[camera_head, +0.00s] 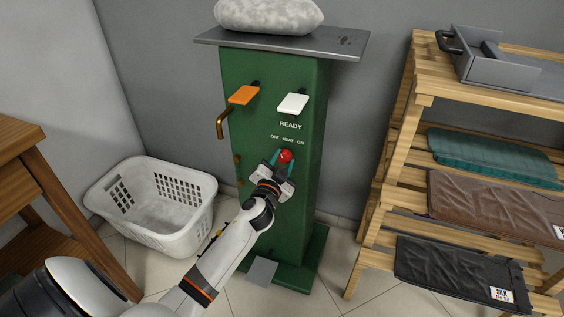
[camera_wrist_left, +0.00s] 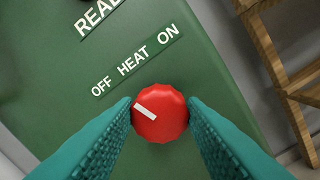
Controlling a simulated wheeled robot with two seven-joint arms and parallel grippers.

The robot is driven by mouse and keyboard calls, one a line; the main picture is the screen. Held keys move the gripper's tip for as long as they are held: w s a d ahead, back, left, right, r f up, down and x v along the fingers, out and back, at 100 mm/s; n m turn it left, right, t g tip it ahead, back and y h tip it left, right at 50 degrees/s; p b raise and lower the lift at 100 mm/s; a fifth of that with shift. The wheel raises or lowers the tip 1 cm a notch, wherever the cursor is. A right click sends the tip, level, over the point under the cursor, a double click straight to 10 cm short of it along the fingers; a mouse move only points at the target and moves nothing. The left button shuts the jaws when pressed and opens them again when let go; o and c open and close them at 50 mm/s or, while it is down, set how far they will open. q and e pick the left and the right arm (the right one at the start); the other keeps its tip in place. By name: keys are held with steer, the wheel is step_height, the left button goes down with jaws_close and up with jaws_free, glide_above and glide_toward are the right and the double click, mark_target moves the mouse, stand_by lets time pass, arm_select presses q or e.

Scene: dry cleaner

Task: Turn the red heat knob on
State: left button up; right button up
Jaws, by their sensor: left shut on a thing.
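The red heat knob (camera_head: 285,156) sits on the front of a green machine (camera_head: 268,88), below the OFF, HEAT and ON label. In the left wrist view the knob (camera_wrist_left: 166,121) is round, and its white mark points toward the OFF side of the label (camera_wrist_left: 136,61). My left gripper (camera_head: 284,157) reaches the knob from below. Its teal fingers in the left wrist view (camera_wrist_left: 160,110) stand on both sides of the knob and are shut on it. My right gripper is not in view.
An orange paddle (camera_head: 243,95) and a white paddle (camera_head: 293,103) stick out above the knob. A white laundry basket (camera_head: 155,231) stands on the floor at left. A wooden rack (camera_head: 397,120) with folded garments stands at right. A wooden table (camera_head: 20,132) is at the left edge.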

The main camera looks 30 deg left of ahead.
arm_select(q)
steer(key=m, duration=0.6)
steer(key=shift+f+m, duration=0.15)
steer(key=shift+m, duration=0.25)
steer(key=m, duration=0.6)
steer(key=shift+f+t+h, duration=0.1)
steer(key=shift+t+h, duration=0.3)
steer(key=shift+m, duration=0.3)
steer(key=o, duration=1)
steer(key=shift+s, duration=0.15)
steer(key=v, duration=1.1)
steer(key=shift+s+d, duration=0.15)
steer(key=shift+s, duration=0.2)
